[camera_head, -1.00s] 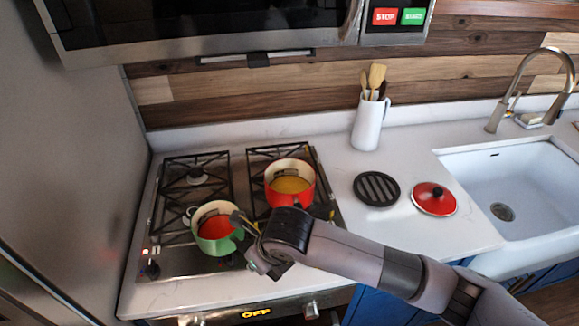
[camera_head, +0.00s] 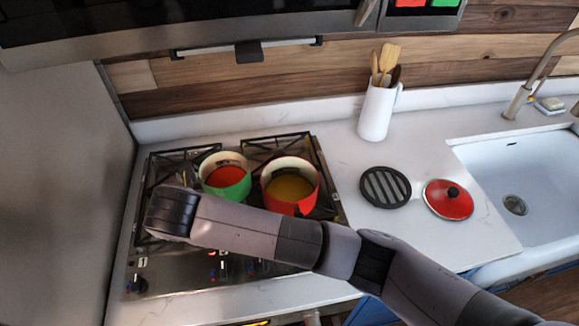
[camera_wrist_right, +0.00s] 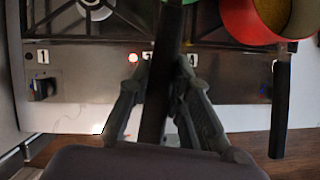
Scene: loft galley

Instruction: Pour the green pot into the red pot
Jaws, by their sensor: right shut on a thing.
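The green pot (camera_head: 228,191) has orange-red contents and appears upright, close to the left of the red pot. The red pot (camera_head: 306,206) has yellow-brown contents and sits on the stove; its side also shows at the upper right in the right wrist view (camera_wrist_right: 238,22). My right gripper (camera_wrist_right: 163,68) is shut on a dark handle (camera_wrist_right: 166,55) that runs up toward a sliver of green pot. In the head view my right arm hides the gripper and the handle. I cannot tell how far the green pot is off the grates. My left gripper is not in view.
The gas stove (camera_head: 190,272) has black grates. To its right lie a round black trivet (camera_head: 385,187) and a red lid (camera_head: 448,199), before the sink (camera_head: 500,165). A white utensil jug (camera_head: 375,112) stands behind. A hood hangs above.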

